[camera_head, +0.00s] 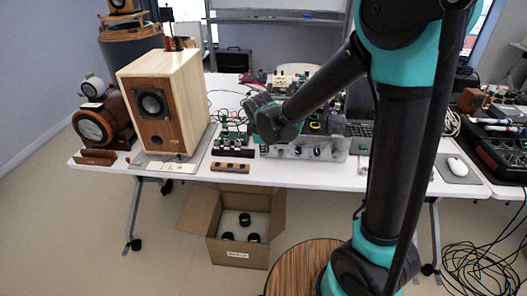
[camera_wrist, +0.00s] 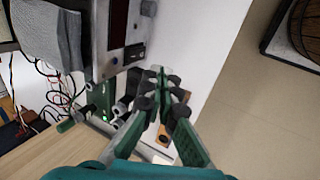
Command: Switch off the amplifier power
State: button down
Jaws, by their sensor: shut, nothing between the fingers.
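The amplifier is most likely the silver box with dark knobs (camera_head: 308,149) on the white table, right of my gripper in the head view. In the wrist view a silver panel (camera_wrist: 117,32) with a dark window shows at the upper left, probably the same unit; a small black part sits at its lower corner. I cannot tell which part is the power switch. My gripper (camera_wrist: 164,77) is shut and empty, its fingertips just below and right of that panel. In the head view its fingers are hard to make out, and I cannot tell whether they touch anything.
A wooden speaker (camera_head: 178,105) stands left. A green circuit board with a lit green light (camera_wrist: 105,117) and loose wires lie near my gripper. A wooden block with holes (camera_head: 230,167) lies at the table's front edge. An open cardboard box (camera_head: 196,213) is on the floor below.

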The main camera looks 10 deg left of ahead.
jog(key=v, duration=0.8)
jog(key=shift+w+r, duration=0.2)
jog(key=shift+w, duration=0.1)
jog(key=shift+s+f+g, duration=0.25)
jog(key=shift+f+g, duration=0.4)
jog(key=shift+g, duration=0.05)
jog(key=x, duration=0.9)
jog(key=shift+w+f, duration=0.1)
jog(key=shift+f, duration=0.1)
jog(key=w, duration=0.1)
jog(key=w+f, duration=0.1)
jog(key=w, duration=0.1)
jog(key=shift+w, duration=0.55)
